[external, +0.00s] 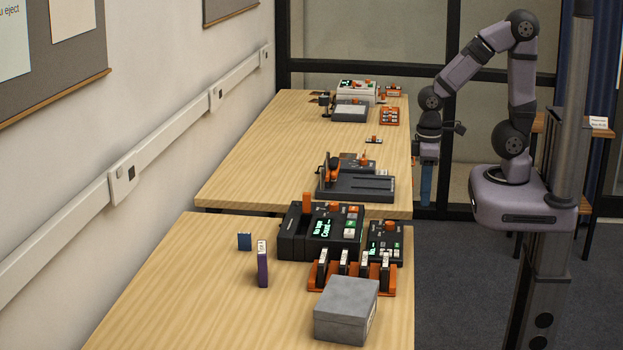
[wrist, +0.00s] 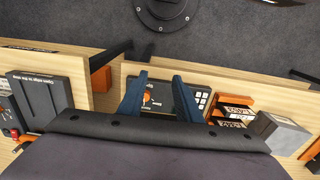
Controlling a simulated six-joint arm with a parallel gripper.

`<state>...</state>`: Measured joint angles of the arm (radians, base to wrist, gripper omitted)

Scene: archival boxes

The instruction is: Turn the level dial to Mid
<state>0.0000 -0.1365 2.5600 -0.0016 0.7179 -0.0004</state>
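My gripper (external: 427,198) hangs over the aisle side of the tables in the external view, fingers pointing down and clear of everything. In the wrist view its two blue fingers (wrist: 160,76) are apart with nothing held between them. Below and between them lies a black control panel (wrist: 158,105) with an orange knob (wrist: 147,98), which looks like the level dial. In the external view a small black panel (external: 385,254) with an orange knob (external: 376,226) and a lit screen stands on the near table. The dial's markings and setting are too small to read.
A larger black unit (external: 292,244) with a screen stands left of the panel. An orange rack (external: 377,291) of cartridges and a grey box (external: 345,310) are in front. A purple cartridge (external: 262,268) stands further left. A black device (external: 357,187) sits on the far table (external: 250,165).

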